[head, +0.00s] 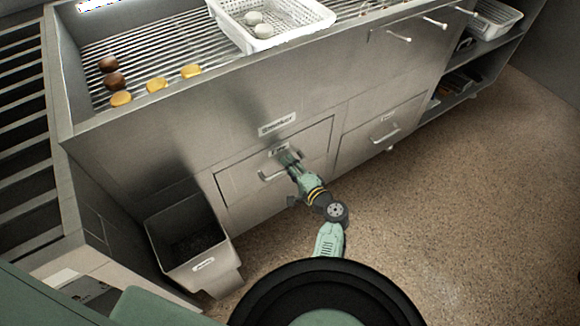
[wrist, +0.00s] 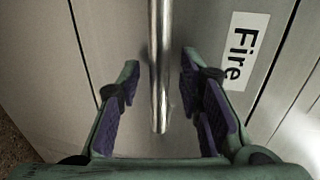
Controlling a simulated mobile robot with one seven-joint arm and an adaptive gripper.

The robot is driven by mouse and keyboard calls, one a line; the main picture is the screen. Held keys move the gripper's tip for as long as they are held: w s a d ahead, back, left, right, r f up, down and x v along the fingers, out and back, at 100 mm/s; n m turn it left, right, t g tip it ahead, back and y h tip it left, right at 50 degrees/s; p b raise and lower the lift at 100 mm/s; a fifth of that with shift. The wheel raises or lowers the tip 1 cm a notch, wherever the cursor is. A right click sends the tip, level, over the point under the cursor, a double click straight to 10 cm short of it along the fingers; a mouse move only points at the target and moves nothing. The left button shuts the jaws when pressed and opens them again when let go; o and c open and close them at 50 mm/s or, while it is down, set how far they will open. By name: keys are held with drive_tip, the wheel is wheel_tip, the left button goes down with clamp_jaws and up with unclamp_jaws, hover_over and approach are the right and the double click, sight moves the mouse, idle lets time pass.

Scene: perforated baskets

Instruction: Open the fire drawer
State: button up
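The fire drawer (head: 238,183) is a steel front panel low in the counter. It looks closed, flush with the counter face. Its "Fire" label (head: 278,150) sits near its top edge and also shows in the wrist view (wrist: 246,48). The drawer's bar handle (head: 268,177) is partly hidden behind my gripper (head: 288,160) in the head view. In the wrist view the round metal handle (wrist: 160,100) runs between the two purple-padded fingers of my gripper (wrist: 160,70). The fingers are open, with a gap visible on each side of the bar.
A second drawer with a handle (head: 385,135) is to the right. A grey bin (head: 190,245) stands at the lower left. A white basket (head: 290,35) and several food pieces (head: 157,84) rest on the grill above. Speckled floor (head: 440,220) is clear to the right.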

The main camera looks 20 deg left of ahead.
drive_tip(key=shift+c, duration=0.6)
clamp_jaws()
idle(0.3)
